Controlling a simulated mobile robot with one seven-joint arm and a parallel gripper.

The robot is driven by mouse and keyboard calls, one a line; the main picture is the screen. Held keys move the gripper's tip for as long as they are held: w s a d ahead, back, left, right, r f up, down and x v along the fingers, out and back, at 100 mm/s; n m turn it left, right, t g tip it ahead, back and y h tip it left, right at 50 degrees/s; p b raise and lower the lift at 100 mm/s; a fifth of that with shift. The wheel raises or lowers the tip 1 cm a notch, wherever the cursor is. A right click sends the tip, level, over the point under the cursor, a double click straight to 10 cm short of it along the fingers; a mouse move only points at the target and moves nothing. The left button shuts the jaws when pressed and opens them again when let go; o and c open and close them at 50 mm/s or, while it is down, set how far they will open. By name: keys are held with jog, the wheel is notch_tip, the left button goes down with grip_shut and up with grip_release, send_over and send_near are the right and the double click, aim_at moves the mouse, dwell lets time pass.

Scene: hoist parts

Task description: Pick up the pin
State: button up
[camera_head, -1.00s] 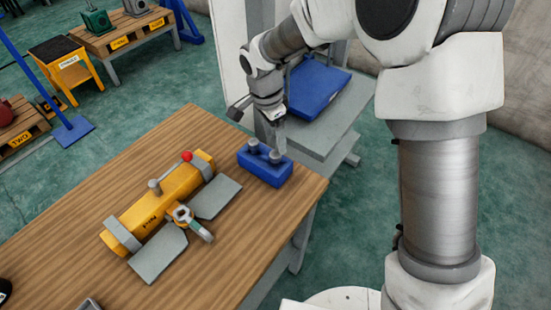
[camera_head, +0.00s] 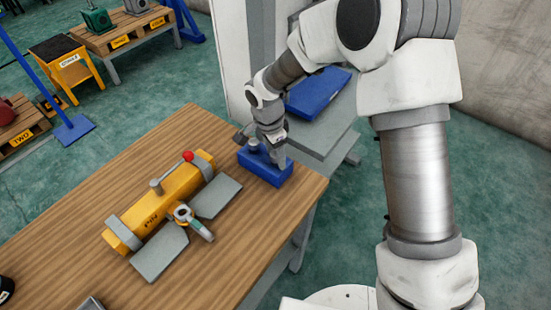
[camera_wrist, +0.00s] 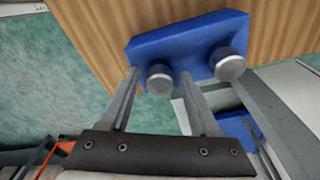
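Two grey pins with round heads stand in a blue block on the wooden table. In the wrist view one pin (camera_wrist: 159,80) shows between my fingertips, with gaps to both fingers. The other pin (camera_wrist: 229,65) stands to the right, outside the fingers; it also shows in the head view (camera_head: 253,145). The blue block (camera_head: 262,170) sits near the table's right corner; it also shows in the wrist view (camera_wrist: 185,45). My gripper (camera_wrist: 160,77) is open and empty, pointing down at the block. In the head view my gripper (camera_head: 279,157) hides the nearer pin.
A yellow hoist beam (camera_head: 160,205) with grey plates and a hook (camera_head: 190,220) lies left of the block on the table (camera_head: 100,195). A red-knobbed lever (camera_head: 188,157) rises from it. A grey trolley with a blue tray (camera_head: 318,93) stands behind the table.

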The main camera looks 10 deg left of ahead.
grip_shut()
jog(key=shift+r, duration=0.2)
